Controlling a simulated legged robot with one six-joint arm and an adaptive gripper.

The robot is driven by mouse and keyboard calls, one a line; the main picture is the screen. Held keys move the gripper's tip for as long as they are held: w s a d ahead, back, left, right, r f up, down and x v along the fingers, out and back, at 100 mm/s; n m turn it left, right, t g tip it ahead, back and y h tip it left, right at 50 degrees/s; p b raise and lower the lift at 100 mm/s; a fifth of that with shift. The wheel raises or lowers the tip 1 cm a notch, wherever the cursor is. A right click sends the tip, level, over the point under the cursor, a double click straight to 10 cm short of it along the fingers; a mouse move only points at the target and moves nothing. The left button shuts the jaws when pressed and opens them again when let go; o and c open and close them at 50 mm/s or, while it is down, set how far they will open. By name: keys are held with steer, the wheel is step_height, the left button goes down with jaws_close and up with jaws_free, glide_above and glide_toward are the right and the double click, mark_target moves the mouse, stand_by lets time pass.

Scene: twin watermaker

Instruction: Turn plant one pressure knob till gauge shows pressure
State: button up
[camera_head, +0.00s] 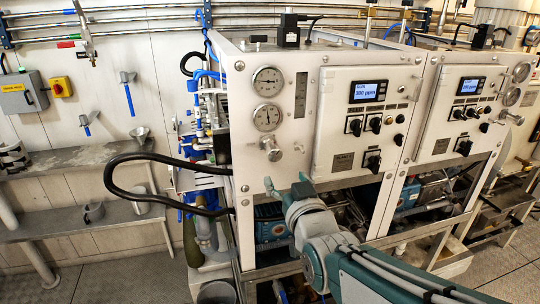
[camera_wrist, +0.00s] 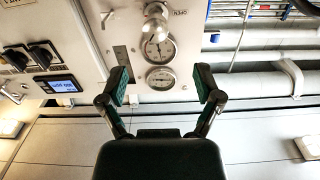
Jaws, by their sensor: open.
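The silver pressure knob (camera_head: 271,147) sits on the white front of the left-hand plant cabinet, below two round gauges. The upper gauge (camera_head: 267,80) and lower gauge (camera_head: 267,117) have white dials; their needle readings are too small to tell. My gripper (camera_head: 287,184) is open and empty, just below and right of the knob in the head view. In the wrist view the picture is turned over: the knob (camera_wrist: 155,12) is at the top, with the gauges (camera_wrist: 158,48) below it. My open fingers (camera_wrist: 162,74) spread either side of the gauges there, apart from the knob.
The control panel (camera_head: 362,112) with a lit display and black switches is right of the gauges. A second similar cabinet (camera_head: 468,100) stands further right. A black hose (camera_head: 118,162) loops out left of the cabinet. A grey shelf (camera_head: 85,225) runs along the left wall.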

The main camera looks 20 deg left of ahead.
mark_target(275, 156)
steer(key=w, duration=0.3)
steer(key=shift+w+a+r, duration=0.1)
steer(key=shift+w+a, duration=0.2)
steer(key=x, duration=0.4)
steer(key=a+x, duration=0.1)
steer(key=x, duration=0.1)
steer(key=shift+s+a, duration=0.1)
steer(key=shift+a, duration=0.15)
steer(key=shift+w, duration=0.2)
steer(key=shift+d, duration=0.5)
steer(key=shift+a, duration=0.25)
steer(key=c, duration=1.1)
